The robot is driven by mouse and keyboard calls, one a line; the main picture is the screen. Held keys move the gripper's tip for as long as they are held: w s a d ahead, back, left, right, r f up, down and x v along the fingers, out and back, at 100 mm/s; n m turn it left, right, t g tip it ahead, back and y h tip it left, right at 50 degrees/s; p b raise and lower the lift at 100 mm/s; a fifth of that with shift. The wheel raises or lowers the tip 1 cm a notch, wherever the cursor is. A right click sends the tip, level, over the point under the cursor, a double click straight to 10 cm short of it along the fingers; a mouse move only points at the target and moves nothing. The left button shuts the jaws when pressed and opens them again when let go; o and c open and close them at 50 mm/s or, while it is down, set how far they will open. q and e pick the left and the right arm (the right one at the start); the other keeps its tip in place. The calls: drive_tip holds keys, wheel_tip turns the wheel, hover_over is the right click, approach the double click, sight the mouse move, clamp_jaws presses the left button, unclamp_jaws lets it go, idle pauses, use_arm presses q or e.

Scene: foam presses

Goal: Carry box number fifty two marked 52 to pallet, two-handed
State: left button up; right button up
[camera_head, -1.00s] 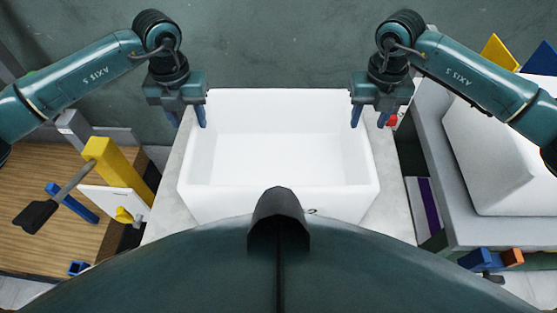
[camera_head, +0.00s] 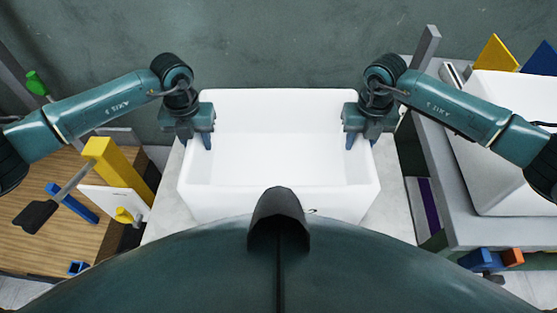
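A large white open-topped box (camera_head: 280,204) stands on a pale surface in the middle of the head view, and it looks empty inside. No number 52 can be read on the sides I see. My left gripper (camera_head: 196,141) is at the box's left wall, one finger inside the box and the other outside. My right gripper (camera_head: 363,142) is at the right wall in the same way. Both look open around the walls; whether the fingers touch them is hard to tell. No pallet can be made out for sure.
To the left is a wooden surface (camera_head: 40,230) with a yellow block (camera_head: 120,170) and a dark-headed tool (camera_head: 36,215). To the right, a grey bench (camera_head: 432,140) holds another white box (camera_head: 490,150). My own dark body fills the bottom.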

use_arm(q)
clamp_jaws()
use_arm(e)
clamp_jaws()
